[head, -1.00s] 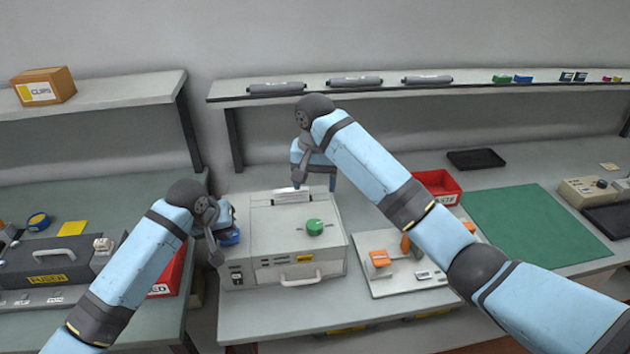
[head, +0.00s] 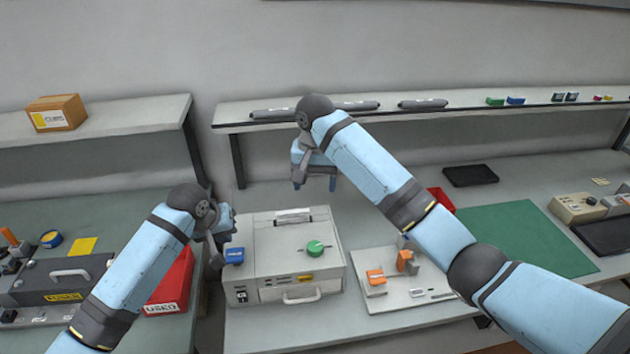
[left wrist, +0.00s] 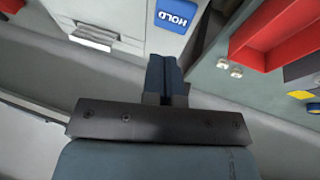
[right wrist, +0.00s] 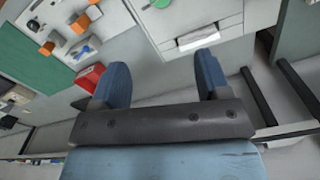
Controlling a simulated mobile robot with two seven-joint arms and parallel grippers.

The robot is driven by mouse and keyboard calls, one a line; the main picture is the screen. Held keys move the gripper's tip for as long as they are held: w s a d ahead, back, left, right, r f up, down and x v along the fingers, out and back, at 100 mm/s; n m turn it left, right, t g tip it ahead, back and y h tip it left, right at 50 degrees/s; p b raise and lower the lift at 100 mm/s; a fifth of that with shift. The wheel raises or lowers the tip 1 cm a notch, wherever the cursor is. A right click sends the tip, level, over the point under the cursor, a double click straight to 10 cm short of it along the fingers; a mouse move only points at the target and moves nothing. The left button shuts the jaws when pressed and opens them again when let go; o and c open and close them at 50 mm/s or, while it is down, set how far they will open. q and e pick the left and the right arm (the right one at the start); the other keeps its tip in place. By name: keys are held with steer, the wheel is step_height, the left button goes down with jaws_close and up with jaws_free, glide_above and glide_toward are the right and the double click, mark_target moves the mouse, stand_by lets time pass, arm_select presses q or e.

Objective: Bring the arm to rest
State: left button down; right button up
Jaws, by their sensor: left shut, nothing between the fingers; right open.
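In the left wrist view my left gripper's fingers (left wrist: 166,75) are together and empty. My right gripper (head: 315,184) is above and behind the box, fingers pointing down. In the right wrist view its fingers (right wrist: 162,78) are spread with nothing between them. The box carries a green knob (head: 315,248) and a front handle.
A red bin (head: 172,286) stands left of the box. A fixture plate (head: 405,296) with orange clamps and a green mat (head: 520,240) lie to the right. A gap separates the two tables.

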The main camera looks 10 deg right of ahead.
arm_select(q)
steer(key=shift+r, duration=0.5)
steer(key=shift+f, duration=0.1)
